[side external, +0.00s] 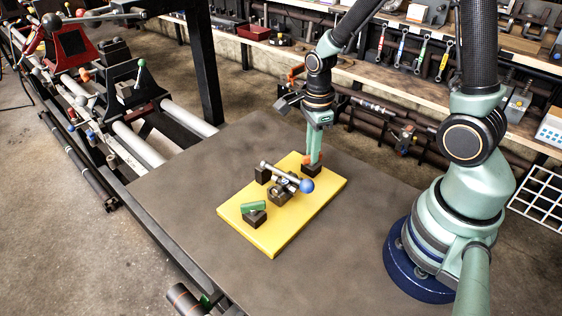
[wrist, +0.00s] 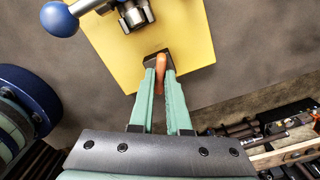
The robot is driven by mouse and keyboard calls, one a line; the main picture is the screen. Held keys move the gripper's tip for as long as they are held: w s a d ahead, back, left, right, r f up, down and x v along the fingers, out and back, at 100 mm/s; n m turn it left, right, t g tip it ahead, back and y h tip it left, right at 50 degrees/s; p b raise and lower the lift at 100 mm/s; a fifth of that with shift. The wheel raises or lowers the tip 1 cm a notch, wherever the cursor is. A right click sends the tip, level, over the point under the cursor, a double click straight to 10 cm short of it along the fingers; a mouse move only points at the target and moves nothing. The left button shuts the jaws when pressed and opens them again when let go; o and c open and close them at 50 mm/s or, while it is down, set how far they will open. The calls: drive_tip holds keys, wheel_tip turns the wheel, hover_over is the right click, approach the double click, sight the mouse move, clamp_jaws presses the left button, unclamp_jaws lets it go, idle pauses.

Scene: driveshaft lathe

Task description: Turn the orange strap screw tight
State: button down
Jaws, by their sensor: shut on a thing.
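The orange strap screw (wrist: 161,66) shows in the wrist view as an upright-looking orange handle at a dark block (wrist: 150,58) near the edge of the yellow plate (wrist: 195,40). My gripper (wrist: 161,76) is shut on it, with one pale green finger on each side. In the side view my gripper (side external: 313,156) points down at the plate's far corner. Only bits of the orange screw (side external: 306,159) show around the fingertips there, above a dark block (side external: 311,170). The screw's lower part and thread are hidden.
On the yellow plate (side external: 272,240), a metal rod with a blue ball (side external: 307,185) lies across a dark clamp (side external: 279,195), close to my gripper. A green cylinder (side external: 254,206) rests on another block. The grey table (side external: 190,190) is clear around the plate.

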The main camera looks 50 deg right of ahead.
drive_tip(key=shift+m, duration=0.6)
drive_tip(key=c, duration=0.9)
unclamp_jaws()
drive_tip(key=shift+r, duration=0.1)
wheel_tip(320, 180, up, 12)
